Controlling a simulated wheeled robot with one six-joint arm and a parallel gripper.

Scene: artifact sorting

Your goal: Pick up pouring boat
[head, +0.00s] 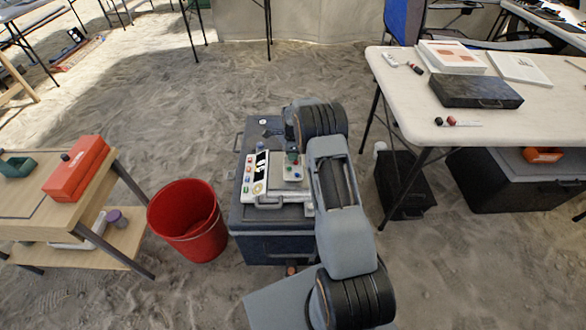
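I cannot pick out a pouring boat for certain in the head view. A dark green object (17,165) lies on the left wooden table, cut by the picture's left edge, and I cannot tell what it is. My arm reaches forward over the dark case in the middle. Its end, with my gripper (291,138), is above the far part of that case. The fingers are small and partly hidden by my wrist, so their opening does not show. I see nothing clearly held.
A red bucket (188,222) stands between the left table (118,238) and the dark case (270,246). A red box (76,168) sits on the left table. The white table (400,86) at right bears books, a black box (474,91) and markers. Sandy floor beyond the case is clear.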

